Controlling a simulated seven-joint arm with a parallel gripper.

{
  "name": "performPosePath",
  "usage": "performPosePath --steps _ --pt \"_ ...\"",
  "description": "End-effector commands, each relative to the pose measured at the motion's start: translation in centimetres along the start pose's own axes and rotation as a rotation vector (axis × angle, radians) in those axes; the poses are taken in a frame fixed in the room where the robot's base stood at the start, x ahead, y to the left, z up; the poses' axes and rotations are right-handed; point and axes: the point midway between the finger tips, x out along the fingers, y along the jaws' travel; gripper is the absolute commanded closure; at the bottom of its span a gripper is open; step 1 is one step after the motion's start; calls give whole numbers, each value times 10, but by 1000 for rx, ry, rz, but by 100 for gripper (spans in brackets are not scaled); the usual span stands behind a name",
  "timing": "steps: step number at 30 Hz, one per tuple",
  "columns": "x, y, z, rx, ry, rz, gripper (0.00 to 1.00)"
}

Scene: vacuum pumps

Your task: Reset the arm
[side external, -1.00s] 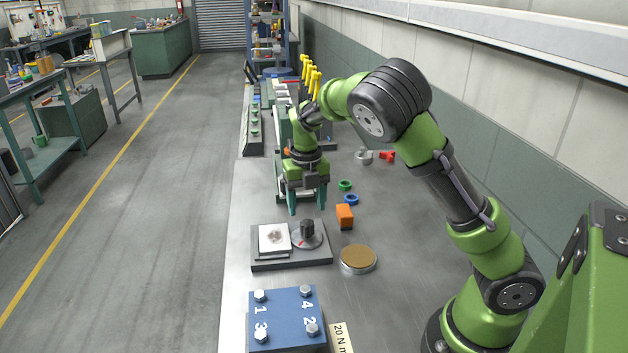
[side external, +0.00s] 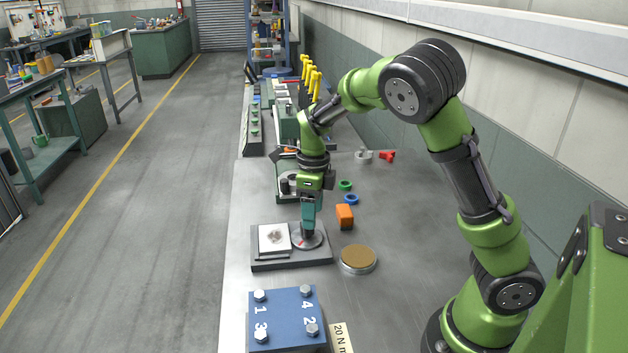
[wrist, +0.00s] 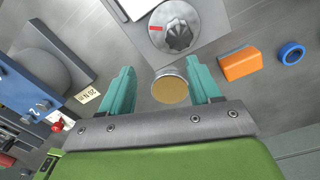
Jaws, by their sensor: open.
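My gripper (side external: 309,212) hangs fingers down in front of the dial fixture, over its knob side in the side view. It is seen nearly edge-on there, so one teal finger hides the other. In the wrist view my gripper (wrist: 162,72) is open, its two teal fingers well apart with nothing held. The brass-topped disc (wrist: 170,90) shows between the fingers, farther down; it sits on the bench in the side view (side external: 358,258). The black knob (wrist: 178,36) on its grey dial lies beyond the fingertips; in the side view the gripper partly hides it.
An orange block (side external: 345,216), a blue ring (side external: 351,199) and a green ring (side external: 345,185) lie right of the gripper. A blue bolted block (side external: 285,320) stands at the front. Yellow-handled tools (side external: 312,80) stand behind. The bench right of the disc is clear.

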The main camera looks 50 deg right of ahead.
Motion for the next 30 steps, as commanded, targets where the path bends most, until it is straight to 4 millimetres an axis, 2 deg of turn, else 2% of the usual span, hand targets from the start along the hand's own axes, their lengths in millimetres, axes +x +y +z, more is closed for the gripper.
performPosePath --steps 5,10,15,18,22,26,30 --pt "-13 36 -15 -609 -114 50 38" --pt "-40 75 -31 -1230 -258 -22 38" --pt "-75 114 -55 -1839 -344 -254 38" --pt "-93 132 -72 -2115 -321 -434 38" --pt "-110 147 -91 -2310 -237 -635 38" --pt "-122 154 -103 -2327 -179 -749 38" --pt "-134 153 -107 -2306 -155 -815 38"
